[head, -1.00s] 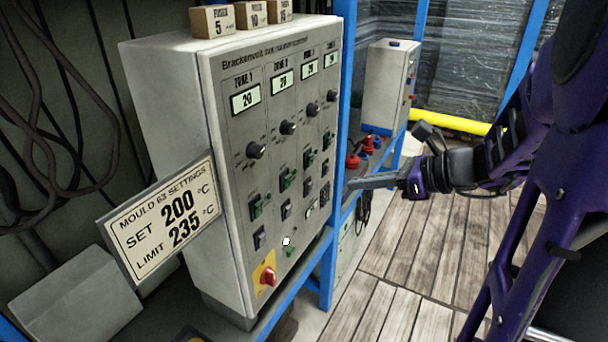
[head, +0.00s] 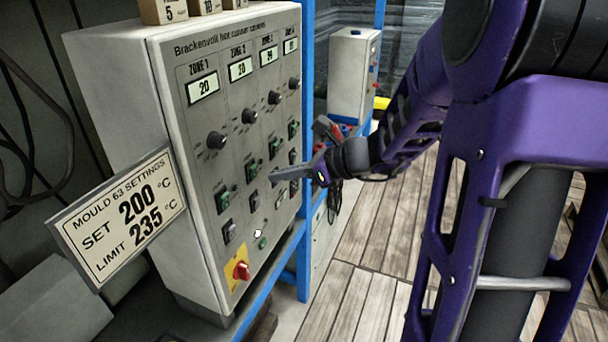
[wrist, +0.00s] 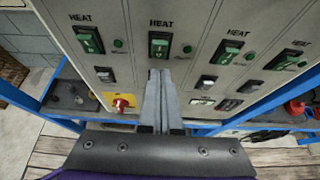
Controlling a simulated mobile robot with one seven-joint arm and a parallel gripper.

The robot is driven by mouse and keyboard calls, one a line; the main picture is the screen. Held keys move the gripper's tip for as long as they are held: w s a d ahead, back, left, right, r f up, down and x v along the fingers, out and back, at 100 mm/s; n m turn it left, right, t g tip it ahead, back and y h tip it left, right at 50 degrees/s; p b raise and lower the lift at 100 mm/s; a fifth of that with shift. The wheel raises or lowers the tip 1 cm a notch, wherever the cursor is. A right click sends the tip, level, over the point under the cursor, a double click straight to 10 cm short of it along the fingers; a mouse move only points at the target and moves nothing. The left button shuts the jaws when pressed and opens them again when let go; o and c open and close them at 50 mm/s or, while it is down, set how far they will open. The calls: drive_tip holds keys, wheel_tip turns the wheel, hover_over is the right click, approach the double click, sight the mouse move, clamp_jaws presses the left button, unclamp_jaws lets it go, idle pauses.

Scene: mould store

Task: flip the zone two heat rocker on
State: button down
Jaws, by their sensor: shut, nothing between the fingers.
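The zone two heat rocker (head: 252,168) is a green switch in a dark frame, second from left in its row on the grey control cabinet (head: 182,130). It also shows in the wrist view (wrist: 160,45), under a HEAT label, with a small dark green lamp (wrist: 187,48) at its right. I cannot tell its position surely. My gripper (head: 274,177) is shut and empty, pointing at the panel. In the wrist view its fingertips (wrist: 160,72) appear just below this rocker. I cannot tell whether they touch the panel.
Other heat rockers flank it: zone one (wrist: 88,40) and zone three (wrist: 227,52). Darker rockers sit in the row below. A settings sign (head: 122,210) juts out left. A blue post (head: 306,120) stands right.

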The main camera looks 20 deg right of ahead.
sight(256, 166)
drive_tip(key=shift+w+a+r, duration=0.3)
drive_tip(key=shift+w+a, duration=0.15)
drive_tip(key=shift+a, duration=0.1)
drive_tip(key=shift+w+a+r, duration=0.3)
drive_tip(key=shift+w+a, duration=0.1)
drive_tip(key=shift+a, duration=0.15)
drive_tip(key=shift+w+a+r+p, duration=0.15)
drive_tip(key=shift+r+p, duration=0.3)
drive_tip(key=shift+p, duration=0.65)
drive_tip(key=shift+w+a+r+g+h+p, duration=0.2)
drive_tip(key=shift+g+h+p, duration=0.25)
drive_tip(key=shift+p, duration=0.6)
drive_tip(key=shift+f+b, duration=0.35)
drive_tip(key=shift+f, duration=0.05)
drive_tip(key=shift+r, duration=0.15)
drive_tip(key=shift+r+p, duration=0.75)
